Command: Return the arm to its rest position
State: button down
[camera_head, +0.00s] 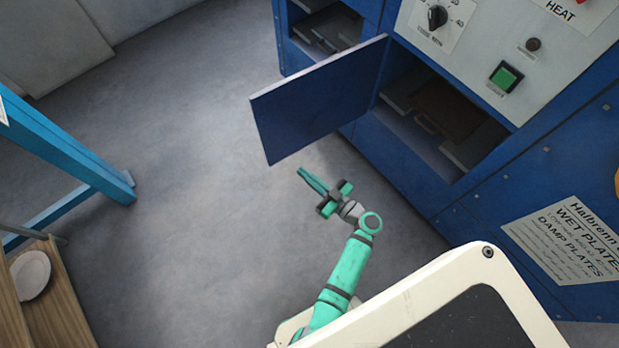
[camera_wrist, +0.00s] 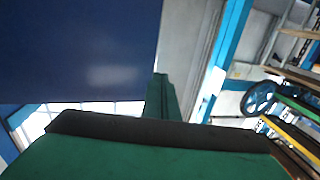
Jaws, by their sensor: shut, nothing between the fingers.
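My gripper (camera_head: 312,181) is shut and empty at the end of my green arm, in the middle of the head view. It is over the open floor, just below the lower edge of the open blue door (camera_head: 318,100), and I cannot tell if they are apart or touching. In the wrist view, the shut green fingers (camera_wrist: 161,97) point up, and the blue door (camera_wrist: 75,50) fills the upper left.
The blue dryer (camera_head: 400,165) stands at the right with an open compartment (camera_head: 440,110), a dial (camera_head: 437,17) and a green button (camera_head: 506,77). A blue frame (camera_head: 70,145) and a wooden surface (camera_head: 55,300) with a white plate (camera_head: 31,274) are at the left. Floor between is clear.

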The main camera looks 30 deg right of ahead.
jog(key=shift+s+d, duration=0.1)
jog(key=shift+s, duration=0.8)
jog(key=s+a+r+m+t+h, duration=0.1)
jog(key=s+a+r+t+h, duration=0.15)
jog(key=a+r, duration=0.4)
jog(key=s+a+r+m+t+h, duration=0.15)
jog(key=s+a+r, duration=0.25)
jog(key=a, duration=0.5)
jog(key=s+a+r+m+g+h, duration=0.1)
jog(key=s+a+r+g, duration=0.1)
jog(key=s, duration=0.7)
jog(key=s+a+r+g+h, duration=0.1)
jog(key=s+a+r+g, duration=0.1)
jog(key=s, duration=0.7)
jog(key=shift+r+m+g, duration=0.35)
jog(key=shift+r+g, duration=0.45)
jog(key=shift+r, duration=0.5)
